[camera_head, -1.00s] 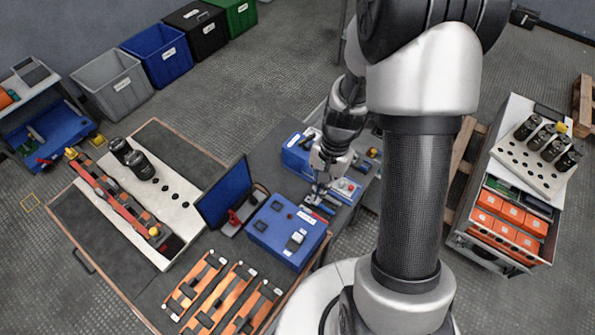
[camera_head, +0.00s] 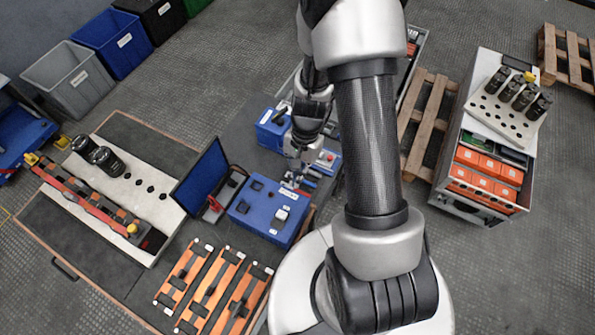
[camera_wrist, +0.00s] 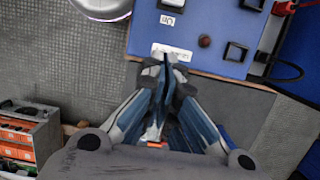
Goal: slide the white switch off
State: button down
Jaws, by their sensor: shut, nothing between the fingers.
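A blue box (camera_head: 266,212) stands at the table's right end. On its top is a black-and-white switch-like part (camera_head: 281,214); in the wrist view this part (camera_wrist: 172,8) is cut by the top edge, with a small white label below it. I cannot tell its slide position. A white label strip (camera_wrist: 172,52) and a small round reddish knob (camera_wrist: 205,41) also sit on the box (camera_wrist: 215,20). My gripper (camera_wrist: 166,62) is shut and empty, its tips beside the label strip at the box edge. In the head view my gripper (camera_head: 297,178) is just behind the box; contact is unclear.
A blue screen (camera_head: 204,178) and red-handled part stand left of the box. Orange bars (camera_head: 215,284) lie in front. A second blue unit (camera_head: 272,128) stands behind my gripper. A cart (camera_head: 480,165) with orange bins and a wooden pallet (camera_head: 428,120) are at right.

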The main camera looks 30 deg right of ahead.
aim_at(288, 206)
jog(key=b+x, duration=0.1)
jog(key=x, duration=0.1)
jog(key=b+x, duration=0.1)
jog(key=x, duration=0.2)
jog(key=shift+s+a+f, duration=0.15)
jog(key=shift+a+f, duration=0.1)
jog(key=shift+s+a+r+b, duration=0.1)
jog(key=shift+s+a+b, duration=0.05)
jog(key=shift+s+a, duration=0.3)
jog(key=shift+s+a+r+b, duration=0.1)
jog(key=shift+s+a+b, duration=0.1)
jog(key=shift+a, duration=0.3)
jog(key=shift+s+a, duration=0.35)
jog(key=shift+a, duration=0.05)
jog(key=shift+r, duration=0.1)
